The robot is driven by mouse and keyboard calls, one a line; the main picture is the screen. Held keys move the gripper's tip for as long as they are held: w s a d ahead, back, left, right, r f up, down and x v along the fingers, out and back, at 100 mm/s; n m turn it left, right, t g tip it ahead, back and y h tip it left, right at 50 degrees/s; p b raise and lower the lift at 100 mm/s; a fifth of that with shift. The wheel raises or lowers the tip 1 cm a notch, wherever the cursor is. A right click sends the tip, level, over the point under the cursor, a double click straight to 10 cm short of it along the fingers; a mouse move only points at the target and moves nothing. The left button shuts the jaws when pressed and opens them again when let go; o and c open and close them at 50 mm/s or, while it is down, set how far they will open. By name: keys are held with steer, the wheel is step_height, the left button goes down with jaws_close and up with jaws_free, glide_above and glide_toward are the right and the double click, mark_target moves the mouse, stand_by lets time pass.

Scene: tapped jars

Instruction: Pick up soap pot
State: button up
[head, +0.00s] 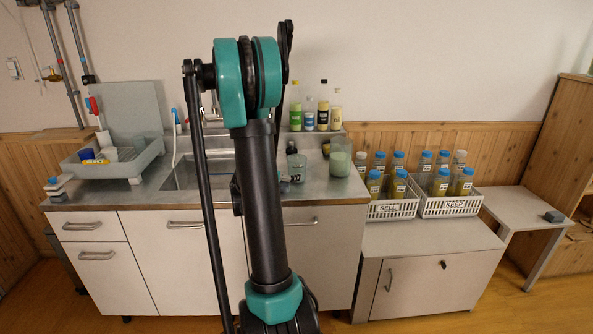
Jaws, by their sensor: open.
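I cannot tell for certain which vessel is the soap pot. A clear bottle with a dark top (296,165) stands on the steel counter just right of my arm. A small brownish pot (326,148) stands behind and to its right. A clear jar with pale green contents (340,162) stands near the counter's right end. My arm rises through the middle of the head view and covers part of the sink and counter. My gripper cannot be made out; any part of it behind the arm is hidden.
The sink (190,176) is partly behind my arm. A grey dish tray (112,168) is at left. Several bottles (322,115) stand on the back ledge. A low side table (520,208) is at right.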

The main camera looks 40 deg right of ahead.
mark_target(292, 172)
steer(key=shift+x, duration=3.8)
steer(key=shift+s, duration=0.15)
steer(key=c, duration=1.3)
